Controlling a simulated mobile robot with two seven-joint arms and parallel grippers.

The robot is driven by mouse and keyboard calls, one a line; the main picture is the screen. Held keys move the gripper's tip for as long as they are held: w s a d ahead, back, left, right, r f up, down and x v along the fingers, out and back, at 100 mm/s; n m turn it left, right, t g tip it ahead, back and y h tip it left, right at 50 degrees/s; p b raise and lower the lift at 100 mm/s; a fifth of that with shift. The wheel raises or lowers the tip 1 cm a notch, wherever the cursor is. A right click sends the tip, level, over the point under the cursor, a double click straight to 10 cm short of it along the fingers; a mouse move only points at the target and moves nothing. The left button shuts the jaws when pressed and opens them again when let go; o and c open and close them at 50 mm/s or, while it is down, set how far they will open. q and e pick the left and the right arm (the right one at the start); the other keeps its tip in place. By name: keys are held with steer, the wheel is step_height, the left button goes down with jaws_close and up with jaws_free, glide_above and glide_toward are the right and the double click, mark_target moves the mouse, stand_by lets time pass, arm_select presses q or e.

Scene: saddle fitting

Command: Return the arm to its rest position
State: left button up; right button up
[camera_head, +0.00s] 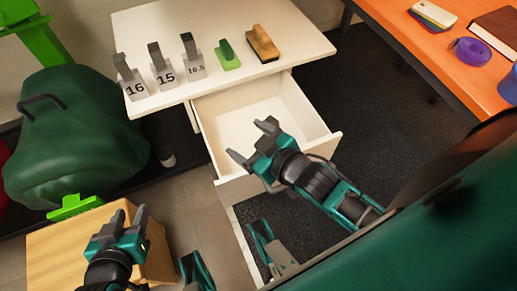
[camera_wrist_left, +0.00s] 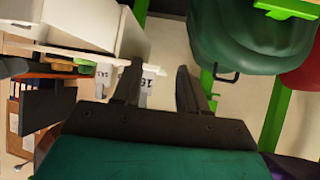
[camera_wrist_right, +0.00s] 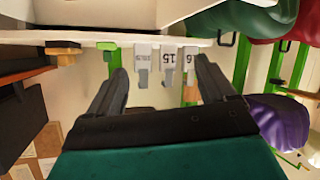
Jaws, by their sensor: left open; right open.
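My left gripper (camera_head: 124,228) is open and empty above a wooden box at the lower left. Its two fingers stand apart in the left wrist view (camera_wrist_left: 160,90), with nothing between them. My right gripper (camera_head: 253,143) is open and empty over the front part of the open white drawer (camera_head: 228,122). Its fingers are spread in the right wrist view (camera_wrist_right: 162,88), with no object held. I cannot tell whether the right gripper touches the drawer.
Gauges marked 16 (camera_head: 131,82), 15 (camera_head: 161,70) and 10.5 (camera_head: 191,58), a green brush (camera_head: 228,56) and a wooden brush (camera_head: 263,45) stand on the white cabinet top (camera_head: 180,20). A green saddle (camera_head: 70,135) is left. An orange table (camera_head: 400,35) is right.

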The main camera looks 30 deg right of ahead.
steer(key=s+f+m+g, duration=0.2)
steer(key=s+f, duration=0.1)
steer(key=shift+s+d+f+m, duration=0.2)
steer(key=shift+s+m, duration=0.05)
steer(key=shift+m, duration=0.05)
